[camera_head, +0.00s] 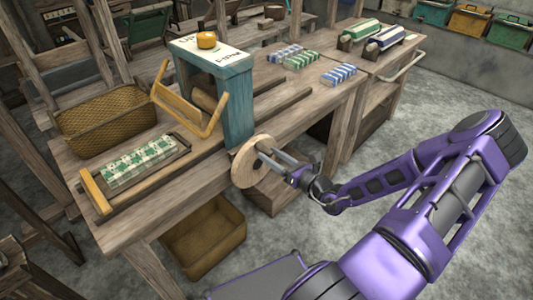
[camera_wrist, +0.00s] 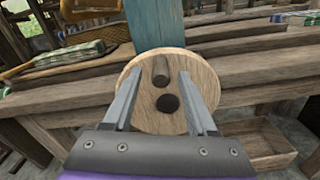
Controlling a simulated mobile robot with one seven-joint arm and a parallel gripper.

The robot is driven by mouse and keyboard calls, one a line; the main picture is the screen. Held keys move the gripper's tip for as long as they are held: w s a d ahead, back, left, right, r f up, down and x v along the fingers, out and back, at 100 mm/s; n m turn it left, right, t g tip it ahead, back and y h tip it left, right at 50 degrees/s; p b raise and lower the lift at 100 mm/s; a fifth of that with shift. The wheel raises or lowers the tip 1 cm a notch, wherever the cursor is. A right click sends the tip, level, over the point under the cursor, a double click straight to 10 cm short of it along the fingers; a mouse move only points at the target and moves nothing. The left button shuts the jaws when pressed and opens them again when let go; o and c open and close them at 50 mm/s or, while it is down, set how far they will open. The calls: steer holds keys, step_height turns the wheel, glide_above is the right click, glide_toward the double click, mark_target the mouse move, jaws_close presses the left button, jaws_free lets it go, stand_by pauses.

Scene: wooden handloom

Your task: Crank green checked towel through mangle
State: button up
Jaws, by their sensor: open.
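The green checked towel (camera_head: 140,164) lies flat on a wooden tray (camera_head: 101,204) at the left of the bench, in front of the mangle. The mangle (camera_head: 237,110) has a worn teal frame, a wooden roller (camera_head: 203,98) and a round wooden crank wheel (camera_head: 244,172) on its near side. In the wrist view, the wheel (camera_wrist: 143,115) faces me, with a short peg (camera_wrist: 160,71) above a dark round hub (camera_wrist: 167,103). My gripper (camera_wrist: 159,76) is open at the wheel, its fingers on either side of the peg. I cannot tell whether they touch it.
A wicker basket (camera_head: 112,119) stands at the back left of the bench. An orange pot (camera_head: 207,40) sits on the mangle top. Folded blue cloths (camera_head: 338,75) and green ones (camera_head: 301,60) lie to the right.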

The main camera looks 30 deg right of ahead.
steer(key=shift+x, duration=1.25)
jaws_close()
stand_by(0.5)
